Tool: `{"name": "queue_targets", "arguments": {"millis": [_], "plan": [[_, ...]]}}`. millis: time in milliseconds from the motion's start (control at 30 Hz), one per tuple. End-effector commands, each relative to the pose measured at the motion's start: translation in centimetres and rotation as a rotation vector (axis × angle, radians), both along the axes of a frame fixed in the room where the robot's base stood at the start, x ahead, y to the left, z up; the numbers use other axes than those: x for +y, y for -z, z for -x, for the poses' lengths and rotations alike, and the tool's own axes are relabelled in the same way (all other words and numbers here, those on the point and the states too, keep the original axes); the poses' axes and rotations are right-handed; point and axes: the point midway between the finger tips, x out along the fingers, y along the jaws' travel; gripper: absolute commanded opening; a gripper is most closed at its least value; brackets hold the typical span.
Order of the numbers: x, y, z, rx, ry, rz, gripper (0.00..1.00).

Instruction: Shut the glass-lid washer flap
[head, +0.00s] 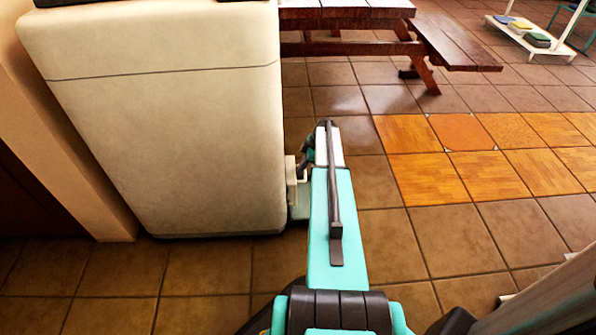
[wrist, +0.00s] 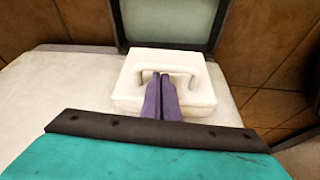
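The washer is a large cream cabinet (head: 160,130) filling the left of the head view. My arm reaches forward beside its right face. In the wrist view a dark-framed, pale green glass panel (wrist: 168,20), apparently the flap, shows at the top. A white block with a handle-like arch (wrist: 130,85) sits at its near edge. My gripper (wrist: 160,76) has its two purple fingers together, with their tips over the white block within the arch. I see nothing between them. Contact with the arch cannot be told. The head view hides the fingertips behind my arm.
A red-brown picnic table with bench (head: 455,50) stands behind. Orange wooden tiles (head: 470,150) lie on the brown tiled floor to the right. A white rack (head: 530,38) with coloured items is at the far right.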

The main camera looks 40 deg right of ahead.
Motion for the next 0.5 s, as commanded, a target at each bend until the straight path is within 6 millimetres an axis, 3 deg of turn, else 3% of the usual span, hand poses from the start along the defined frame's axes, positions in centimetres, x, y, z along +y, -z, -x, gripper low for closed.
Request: {"name": "queue_targets", "arguments": {"millis": [267,500], "plan": [[-0.2,-2.1,-0.1,-0.005,-0.002,-0.002,0.0],[-1.2,-5.4,0.5,-0.002,-0.004,0.0,0.0]]}}
